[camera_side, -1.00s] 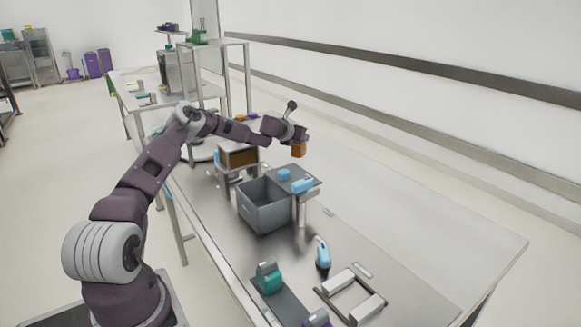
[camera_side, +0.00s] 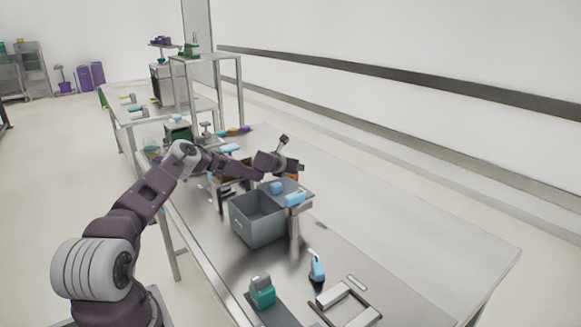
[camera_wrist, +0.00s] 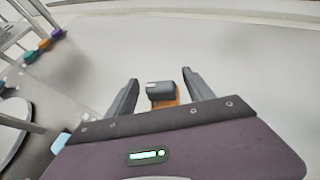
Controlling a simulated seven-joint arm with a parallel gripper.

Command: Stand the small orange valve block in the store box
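The small orange valve block (camera_wrist: 168,103) has a dark grey rounded top with a white label. In the wrist view it is between the two fingers of my gripper (camera_wrist: 161,76), with a visible gap on each side; its lower part is hidden by my gripper body. My gripper looks open. In the side view my gripper (camera_side: 290,165) is above and behind the flat grey stand, and only a sliver of orange shows by it. I cannot tell what supports the block. A grey open-topped box (camera_side: 258,228), likely the store box, is nearer the camera and looks empty.
A grey stand right of the box holds light blue pieces (camera_side: 294,199). A blue bottle-like item (camera_side: 317,268), a teal block (camera_side: 262,292) and a grey frame (camera_side: 345,308) are near the front. The table's right side is clear.

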